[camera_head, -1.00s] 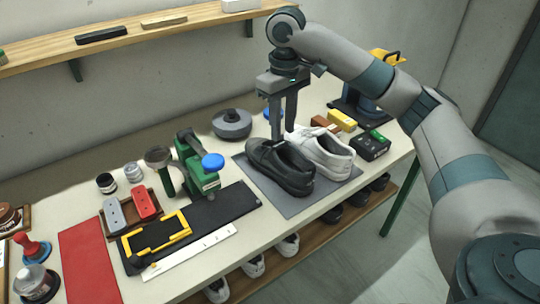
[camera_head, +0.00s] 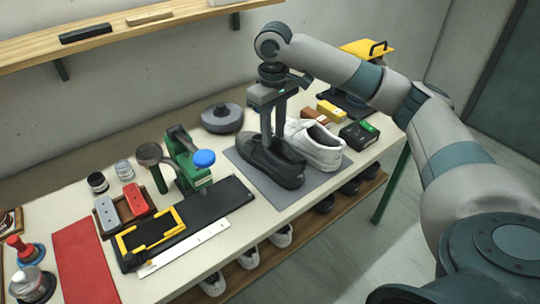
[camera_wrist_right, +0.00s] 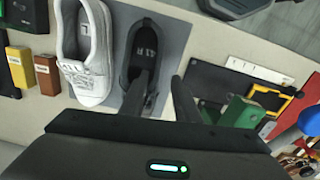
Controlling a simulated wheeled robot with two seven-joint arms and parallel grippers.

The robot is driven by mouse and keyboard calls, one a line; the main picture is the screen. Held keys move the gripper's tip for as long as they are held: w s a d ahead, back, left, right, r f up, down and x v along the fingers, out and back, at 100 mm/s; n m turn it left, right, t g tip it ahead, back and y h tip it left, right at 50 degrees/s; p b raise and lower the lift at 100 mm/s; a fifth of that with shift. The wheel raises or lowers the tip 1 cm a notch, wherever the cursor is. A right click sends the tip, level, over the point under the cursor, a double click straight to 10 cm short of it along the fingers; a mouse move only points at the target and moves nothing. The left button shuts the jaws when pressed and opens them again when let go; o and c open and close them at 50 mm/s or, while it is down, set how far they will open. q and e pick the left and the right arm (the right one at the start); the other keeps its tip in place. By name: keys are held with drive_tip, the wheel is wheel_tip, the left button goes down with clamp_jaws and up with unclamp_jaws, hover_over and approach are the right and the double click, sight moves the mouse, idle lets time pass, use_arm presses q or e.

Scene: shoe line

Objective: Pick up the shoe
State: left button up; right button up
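A black shoe (camera_head: 272,166) lies on a grey mat (camera_head: 287,197) on the table. A white shoe (camera_head: 318,147) stands close beside it on the right. I cannot tell whether either finger touches the shoe. The white shoe also shows in the right wrist view (camera_wrist_right: 88,50). My left gripper is out of view.
A green tool with a blue knob (camera_head: 204,158) stands left of the mat. A round dark grey object (camera_head: 223,118) sits behind it. Small yellow (camera_head: 331,110) and dark (camera_head: 358,134) boxes lie beyond the white shoe. A wooden shelf (camera_head: 100,45) runs along the wall.

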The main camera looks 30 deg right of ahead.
sight(272, 158)
wheel_tip(272, 158, down, 7)
drive_tip(key=shift+r+p, duration=0.2)
drive_tip(key=shift+p, duration=0.35)
drive_tip(key=shift+f+p, duration=0.4)
drive_tip(key=shift+f, duration=0.05)
wheel_tip(272, 158, down, 3)
drive_tip(key=shift+a+f+p, duration=0.1)
drive_tip(key=shift+p, duration=0.5)
drive_tip(key=shift+w+f, duration=0.1)
drive_tip(key=shift+f, duration=0.45)
clamp_jaws()
